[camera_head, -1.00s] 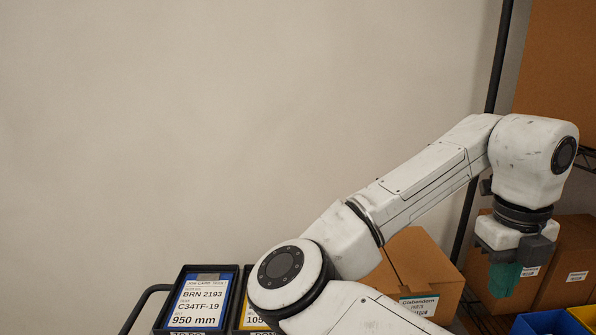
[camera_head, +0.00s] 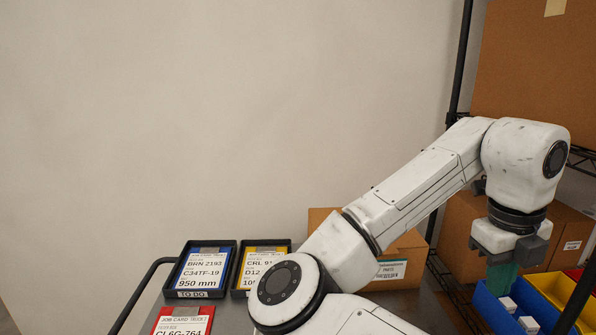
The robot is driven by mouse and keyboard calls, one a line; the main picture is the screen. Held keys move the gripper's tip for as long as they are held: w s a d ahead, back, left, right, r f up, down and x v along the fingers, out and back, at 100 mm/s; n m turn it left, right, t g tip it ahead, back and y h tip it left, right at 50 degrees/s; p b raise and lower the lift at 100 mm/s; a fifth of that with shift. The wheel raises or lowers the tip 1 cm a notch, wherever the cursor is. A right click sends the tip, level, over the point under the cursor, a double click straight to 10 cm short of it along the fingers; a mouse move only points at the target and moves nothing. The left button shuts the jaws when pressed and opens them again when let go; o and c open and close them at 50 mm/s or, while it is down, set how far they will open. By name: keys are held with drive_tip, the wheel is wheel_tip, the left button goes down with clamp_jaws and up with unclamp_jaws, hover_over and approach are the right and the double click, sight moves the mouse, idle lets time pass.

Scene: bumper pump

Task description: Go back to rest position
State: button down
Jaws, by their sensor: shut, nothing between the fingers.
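My gripper (camera_head: 503,277) is at the right of the head view, at the end of my white arm, pointing down. Its teal fingers are together with nothing between them. The fingertips hang in front of or just above a blue bin (camera_head: 489,306); their lower ends are partly hidden, and I cannot tell how high they are above it. My arm reaches across from the lower middle to the right.
A cart top (camera_head: 150,318) at lower left bears a TO DO tray (camera_head: 186,293), a second tray with a yellow card (camera_head: 261,262) and a red card (camera_head: 184,320). Cardboard boxes (camera_head: 520,70) fill a rack at right. A yellow bin (camera_head: 553,290) adjoins the blue one.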

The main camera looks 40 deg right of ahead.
drive_tip(key=w+d+f+n+t+h, duration=0.1)
drive_tip(key=w+d+f+n+h, duration=0.15)
drive_tip(key=n, duration=0.55)
drive_tip(key=w+d+f+n+h, duration=0.2)
drive_tip(key=w+f+n+h, duration=0.15)
drive_tip(key=n, duration=0.45)
drive_tip(key=w+a+f+n+t, duration=0.2)
drive_tip(key=a+f+n, duration=0.4)
drive_tip(key=f+n, duration=0.55)
drive_tip(key=s+a+f+n+y, duration=0.2)
drive_tip(key=s+a+f+n, duration=0.1)
drive_tip(key=a+f, duration=0.3)
drive_tip(key=s+a+f+n+y, duration=0.2)
drive_tip(key=s+a+f+n, duration=0.2)
drive_tip(key=a+f+n, duration=0.2)
drive_tip(key=s+a+f+n+g+y, duration=0.1)
drive_tip(key=s+a+f+n+y, duration=0.2)
drive_tip(key=a+f+n, duration=0.2)
drive_tip(key=a+f, duration=0.1)
drive_tip(key=a, duration=0.2)
drive_tip(key=shift+s+a+f, duration=0.15)
drive_tip(key=shift+s+a, duration=0.05)
drive_tip(key=shift+s, duration=0.1)
drive_tip(key=shift+n, duration=0.25)
